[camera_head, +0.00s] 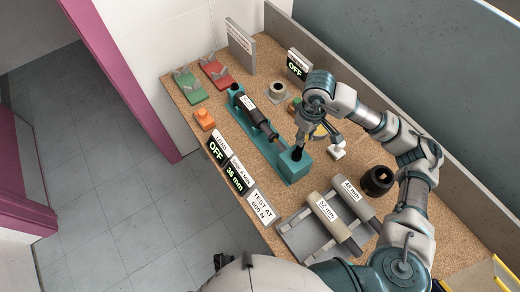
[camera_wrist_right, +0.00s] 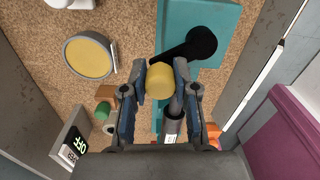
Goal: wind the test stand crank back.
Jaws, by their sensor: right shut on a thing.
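The teal test stand (camera_head: 262,135) lies along the wooden bench top with a black cylinder (camera_head: 254,115) lying along it. Its end block (camera_head: 295,168) carries the crank. In the right wrist view the black crank arm (camera_wrist_right: 182,52) runs from a round hub over the teal block (camera_wrist_right: 222,17) to a yellow knob (camera_wrist_right: 160,82). My right gripper (camera_wrist_right: 161,78) has a finger on each side of this knob and is shut on it. In the head view my right gripper (camera_head: 301,136) hides the knob and much of the crank. My left gripper is in neither view.
Signs reading OFF (camera_head: 215,149), 35 mm (camera_head: 236,177) and TEST AT 600 N (camera_head: 262,207) stand along the front edge. A grey rack (camera_head: 300,240) with two cylinders and a black cup (camera_head: 376,181) are to the right. Red (camera_head: 215,72) and green (camera_head: 189,86) pieces lie at the far end.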

